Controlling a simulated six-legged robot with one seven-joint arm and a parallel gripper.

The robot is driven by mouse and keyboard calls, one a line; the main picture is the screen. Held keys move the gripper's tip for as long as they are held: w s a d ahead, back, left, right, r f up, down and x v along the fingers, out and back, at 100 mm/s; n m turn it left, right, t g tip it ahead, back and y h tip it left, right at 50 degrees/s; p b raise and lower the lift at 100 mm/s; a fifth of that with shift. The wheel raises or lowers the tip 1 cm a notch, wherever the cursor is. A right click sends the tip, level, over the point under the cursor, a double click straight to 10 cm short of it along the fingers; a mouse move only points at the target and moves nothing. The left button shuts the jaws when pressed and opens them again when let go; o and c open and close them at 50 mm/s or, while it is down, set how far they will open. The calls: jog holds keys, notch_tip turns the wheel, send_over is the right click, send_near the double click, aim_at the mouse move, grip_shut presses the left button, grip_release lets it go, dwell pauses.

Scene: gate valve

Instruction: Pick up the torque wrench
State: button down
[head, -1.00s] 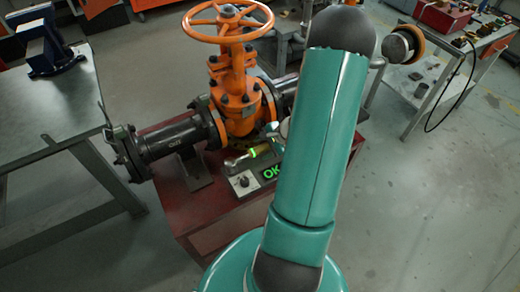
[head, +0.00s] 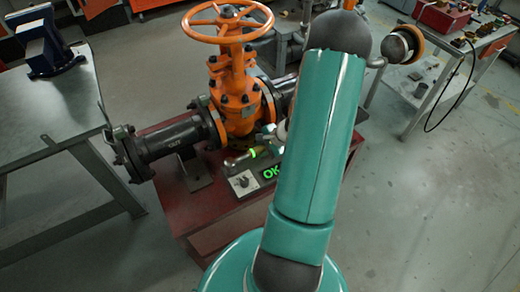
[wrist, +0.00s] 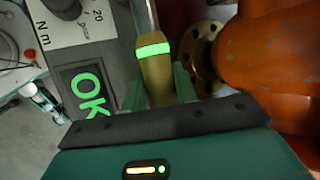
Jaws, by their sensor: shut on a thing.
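The torque wrench (head: 242,158) has a metal shaft, a tan handle and a glowing green band. In the head view it is low beside the orange gate valve (head: 237,95), just above or on the grey panel with the lit OK. My gripper (head: 275,138) is partly hidden behind my arm. In the wrist view the handle of the torque wrench (wrist: 157,75) lies between the green fingers of my gripper (wrist: 158,86), which is shut on it. The metal shaft runs on to the top edge. I cannot tell whether the wrench touches the panel.
The panel (wrist: 93,92) with dial and OK screen sits on a red stand (head: 215,205). The valve body (wrist: 270,65) is close at the right of my gripper. A grey bench (head: 50,120) stands at left, a tool table (head: 440,70) at right.

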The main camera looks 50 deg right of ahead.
aim_at(261, 148)
jog(key=shift+r, duration=0.15)
jog(key=shift+r, duration=0.15)
notch_tip(261, 148, up, 3)
jog(key=shift+s+r, duration=0.1)
jog(key=shift+s, duration=0.05)
jog(key=s+a+r, duration=0.7)
jog(key=s+r, duration=0.4)
jog(key=r, duration=0.1)
jog(key=shift+s+r, duration=0.4)
jog(key=shift+s, duration=0.1)
